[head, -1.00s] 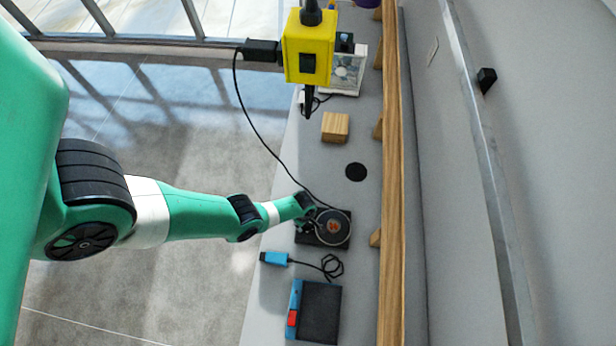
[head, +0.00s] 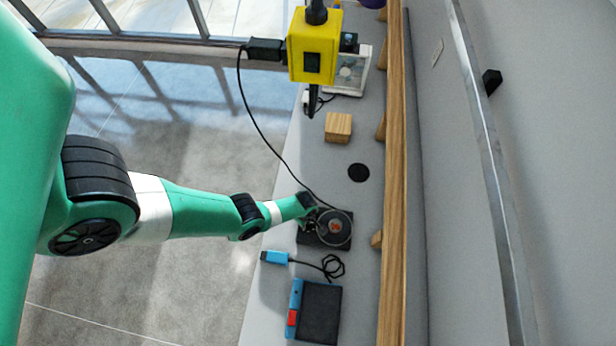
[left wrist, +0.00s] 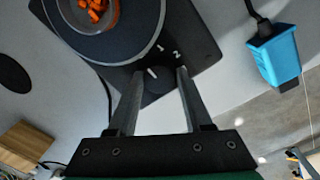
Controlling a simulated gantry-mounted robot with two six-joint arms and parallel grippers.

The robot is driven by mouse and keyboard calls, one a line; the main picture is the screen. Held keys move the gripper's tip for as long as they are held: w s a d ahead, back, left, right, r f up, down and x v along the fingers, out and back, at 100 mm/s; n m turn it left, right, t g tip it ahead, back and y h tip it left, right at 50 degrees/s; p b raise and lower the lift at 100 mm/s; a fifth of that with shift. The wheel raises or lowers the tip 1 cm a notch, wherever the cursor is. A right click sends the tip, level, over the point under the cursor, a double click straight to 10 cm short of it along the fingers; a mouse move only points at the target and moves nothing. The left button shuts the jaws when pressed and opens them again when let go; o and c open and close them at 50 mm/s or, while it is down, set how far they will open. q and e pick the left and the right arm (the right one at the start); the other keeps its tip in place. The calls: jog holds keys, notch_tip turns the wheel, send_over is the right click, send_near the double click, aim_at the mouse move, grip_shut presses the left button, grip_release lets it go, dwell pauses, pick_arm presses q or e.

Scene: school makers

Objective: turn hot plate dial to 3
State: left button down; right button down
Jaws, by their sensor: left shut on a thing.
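The hot plate (head: 309,238) is a dark square base with a round top plate, on the narrow table. A clear dish with orange pieces (left wrist: 97,10) sits on the round plate. Its dial (left wrist: 158,86) is a black knob with a white mark, at the base's near edge in the left wrist view. The numbers 1 and 2 show beside the knob; I cannot see a 3, and a finger covers part of the base there. My left gripper (left wrist: 160,74) is shut on the dial, one finger on each side. In the head view, the left gripper (head: 309,219) is at the hot plate's left side.
A blue plug with a black cable (head: 275,257) and a dark book-like object (head: 320,312) lie nearer. A wooden block (head: 338,127) and black disc (head: 358,173) lie beyond. A yellow box (head: 313,45) hangs above the table. A wooden rail (head: 396,150) runs along the right.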

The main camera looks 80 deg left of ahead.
pick_arm(q)
jog(key=shift+m, duration=0.3)
jog(key=m, duration=0.5)
jog(key=shift+a+b, duration=0.1)
jog(key=shift+b, duration=0.3)
jog(key=m, duration=0.5)
jog(key=shift+m+h, duration=0.4)
jog(key=m, duration=1.2)
jog(key=shift+w+m+g+b, duration=0.1)
jog(key=shift+m+g+b, duration=0.2)
jog(key=shift+c, duration=1.6)
grip_release()
